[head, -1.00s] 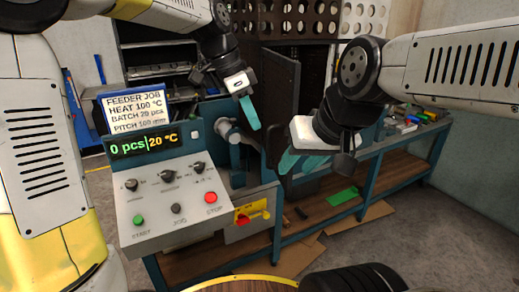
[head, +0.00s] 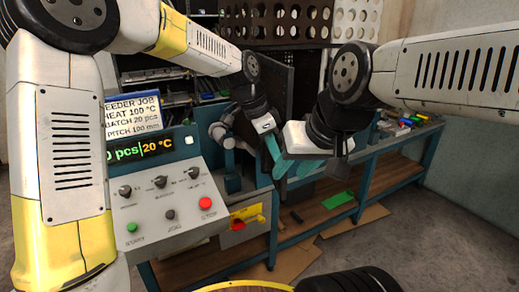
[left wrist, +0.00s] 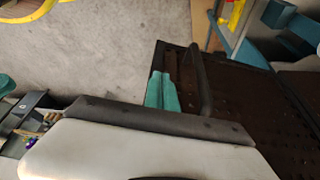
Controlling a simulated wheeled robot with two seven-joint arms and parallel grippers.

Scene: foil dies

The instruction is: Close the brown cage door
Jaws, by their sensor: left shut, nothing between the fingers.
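The brown cage door (head: 278,85) is a dark panel standing swung out from the bench in the head view, partly hidden by my arms. The left wrist view shows a dark brown perforated panel (left wrist: 245,105), likely this door, with an upright dark bar (left wrist: 202,85) on it. My left gripper (head: 274,158) is shut and empty in front of the door's lower part. In the left wrist view its teal fingertips (left wrist: 161,90) are together, just left of the bar; contact cannot be told.
A control panel (head: 168,205) with buttons and a screen stands at the left front. The teal-framed bench (head: 385,172) runs to the right, with small items on top and a green sheet (head: 338,200) on its lower shelf. Floor is clear at right.

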